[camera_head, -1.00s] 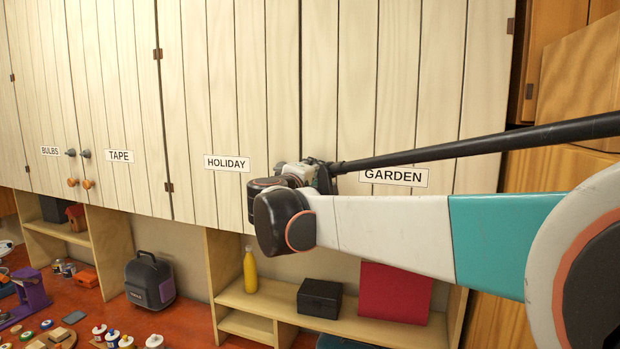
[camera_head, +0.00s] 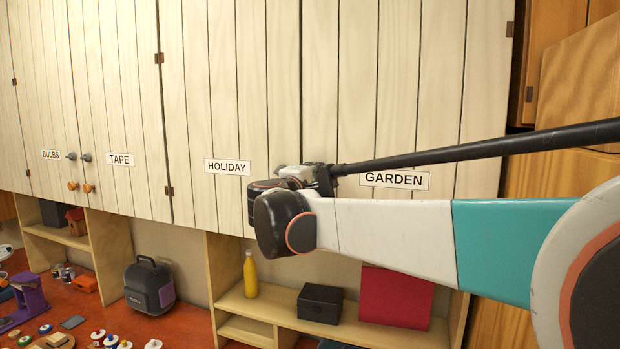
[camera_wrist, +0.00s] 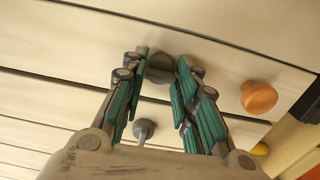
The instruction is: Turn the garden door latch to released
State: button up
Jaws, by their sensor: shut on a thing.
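The garden door (camera_head: 420,90) is a pale plank door with a GARDEN label (camera_head: 394,180). In the wrist view its latch, a dark grey round knob (camera_wrist: 160,69), sits between the fingertips of my gripper (camera_wrist: 162,72), which is shut on it. The turn angle of the latch cannot be read. An orange knob (camera_wrist: 258,97) is on the same door, to the right in that view. In the head view my arm and wrist hide the latch and fingers.
A second grey latch (camera_wrist: 143,130) is on the neighbouring holiday door, across the seam and close to my fingers. Below the cabinets, a shelf (camera_head: 262,303) holds a yellow bottle (camera_head: 250,275), a black box (camera_head: 320,302) and a red panel (camera_head: 395,297).

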jog(key=o, duration=1.1)
jog(key=shift+c, duration=0.2)
